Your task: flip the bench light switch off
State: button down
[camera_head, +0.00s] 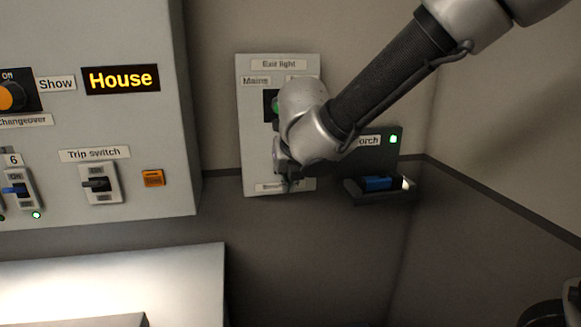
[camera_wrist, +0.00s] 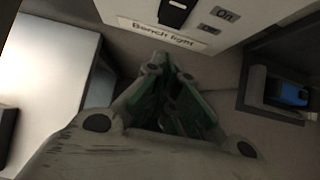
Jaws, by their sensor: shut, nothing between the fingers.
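The bench light switch (camera_wrist: 176,11) is a black rocker in a pale plate, cut off by the top edge of the wrist view. Which way the rocker is tipped I cannot tell. My gripper (camera_wrist: 168,72) is shut and empty, its tips just below the label; whether they touch the panel is unclear. In the head view my gripper (camera_head: 287,183) is in front of the lower part of the panel (camera_head: 252,130), and my arm hides the switch.
A dark torch box (camera_head: 383,150) with a green light and a blue torch (camera_head: 379,183) in its holder is right of the panel. A large grey cabinet (camera_head: 120,190) with a trip switch (camera_head: 98,185) stands left. A lit white bench surface (camera_head: 150,275) lies below it.

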jog(key=shift+w+a+f, duration=0.1)
jog(key=shift+w+a, duration=0.15)
jog(key=shift+w, duration=0.7)
jog(key=shift+w+a, duration=0.25)
jog(key=shift+w, duration=0.65)
jog(key=shift+w+a+f, duration=0.1)
jog(key=shift+w+f, duration=0.05)
jog(key=shift+w, duration=0.1)
jog(key=shift+r, duration=0.9)
